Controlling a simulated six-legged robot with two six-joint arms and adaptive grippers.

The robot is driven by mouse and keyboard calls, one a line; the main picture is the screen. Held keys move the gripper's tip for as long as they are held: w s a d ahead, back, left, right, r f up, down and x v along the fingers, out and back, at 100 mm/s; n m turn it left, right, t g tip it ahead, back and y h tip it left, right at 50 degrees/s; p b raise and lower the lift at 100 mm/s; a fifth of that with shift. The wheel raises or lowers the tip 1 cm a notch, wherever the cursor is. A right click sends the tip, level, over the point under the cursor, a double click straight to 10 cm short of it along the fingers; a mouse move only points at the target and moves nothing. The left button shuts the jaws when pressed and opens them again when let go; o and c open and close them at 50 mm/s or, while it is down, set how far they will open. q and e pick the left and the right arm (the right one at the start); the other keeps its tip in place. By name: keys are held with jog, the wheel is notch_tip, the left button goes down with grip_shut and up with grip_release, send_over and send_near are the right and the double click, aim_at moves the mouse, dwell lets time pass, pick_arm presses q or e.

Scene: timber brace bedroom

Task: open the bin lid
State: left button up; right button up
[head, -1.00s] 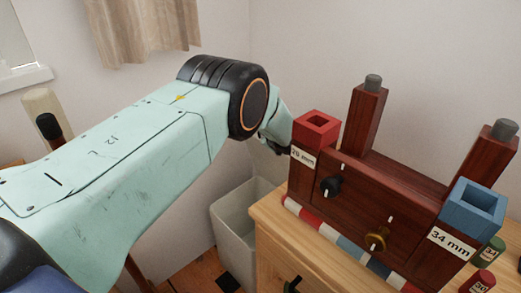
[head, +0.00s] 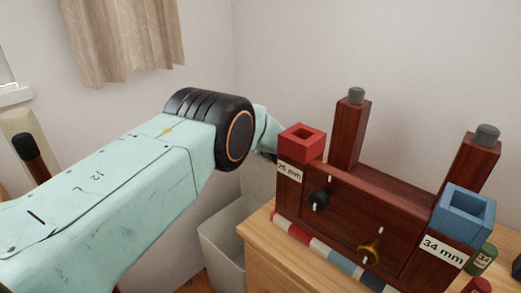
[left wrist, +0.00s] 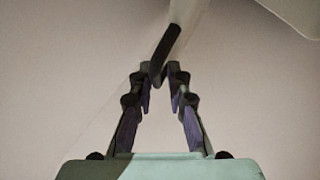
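The pale grey bin (head: 222,245) stands on the floor left of the wooden cabinet, and its top shows open in the head view. A pale panel, apparently its lid (head: 256,180), stands raised behind it, partly hidden by the red block and rack. My left arm reaches over the bin in the head view, its fingertips hidden there. In the left wrist view the fingers of my left gripper (left wrist: 165,76) close in on a dark bar (left wrist: 167,48) at the edge of a pale panel, seemingly the lid's handle. My right gripper is out of view.
A dark red wooden rack (head: 350,215) with knobs, a red block (head: 301,142) and a blue block (head: 464,214) stands on the cabinet (head: 262,260), close to my left wrist. Small labelled cylinders (head: 482,260) lie at the right. A wall is behind.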

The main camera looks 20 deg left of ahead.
pick_arm(q)
jog(key=shift+o, duration=1.2)
jog(key=shift+f, duration=0.1)
notch_tip(320, 180, up, 10)
